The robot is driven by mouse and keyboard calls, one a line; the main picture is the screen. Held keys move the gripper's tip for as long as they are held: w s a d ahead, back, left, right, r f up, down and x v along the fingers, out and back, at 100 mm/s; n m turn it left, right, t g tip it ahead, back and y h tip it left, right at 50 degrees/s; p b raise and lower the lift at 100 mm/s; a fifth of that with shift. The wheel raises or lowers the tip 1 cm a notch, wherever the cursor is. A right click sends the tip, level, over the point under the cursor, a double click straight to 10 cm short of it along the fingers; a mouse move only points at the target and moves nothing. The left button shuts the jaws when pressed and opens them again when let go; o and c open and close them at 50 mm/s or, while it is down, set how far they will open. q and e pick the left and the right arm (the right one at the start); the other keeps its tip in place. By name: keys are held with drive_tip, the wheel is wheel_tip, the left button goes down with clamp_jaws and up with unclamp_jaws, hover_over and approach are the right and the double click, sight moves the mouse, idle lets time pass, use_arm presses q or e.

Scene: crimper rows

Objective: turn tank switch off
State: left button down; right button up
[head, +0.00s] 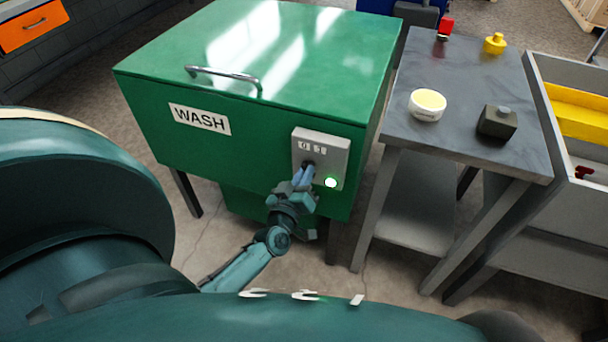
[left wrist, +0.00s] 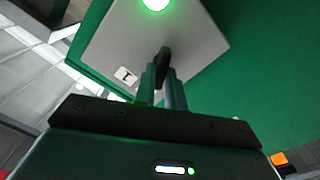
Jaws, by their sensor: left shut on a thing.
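The green wash tank (head: 245,65) with a "WASH" label stands in the middle of the head view, its lid down. A grey switch panel (head: 337,150) is on its front right, with a dark knob and a lit green lamp (head: 331,182). My left gripper (head: 306,172) is at the panel, shut on the black switch knob (left wrist: 164,58), which shows between its fingertips in the left wrist view. The panel (left wrist: 193,40) and the lit lamp (left wrist: 156,4) show there too. The fingers partly hide the knob's pointing direction. My right gripper is not in view.
A grey bench with a yellow bin (head: 582,115) stands at far right.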

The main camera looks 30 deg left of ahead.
use_arm(q)
drive_tip(key=shift+r, duration=0.1)
drive_tip(key=c, duration=1.5)
unclamp_jaws()
drive_tip(key=shift+o, duration=0.2)
drive_tip(key=shift+s, duration=0.1)
drive_tip(key=v, duration=1.3)
drive_tip(key=shift+p, duration=0.45)
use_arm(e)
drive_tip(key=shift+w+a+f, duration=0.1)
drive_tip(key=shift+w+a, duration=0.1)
use_arm(q)
drive_tip(key=shift+d, duration=0.1)
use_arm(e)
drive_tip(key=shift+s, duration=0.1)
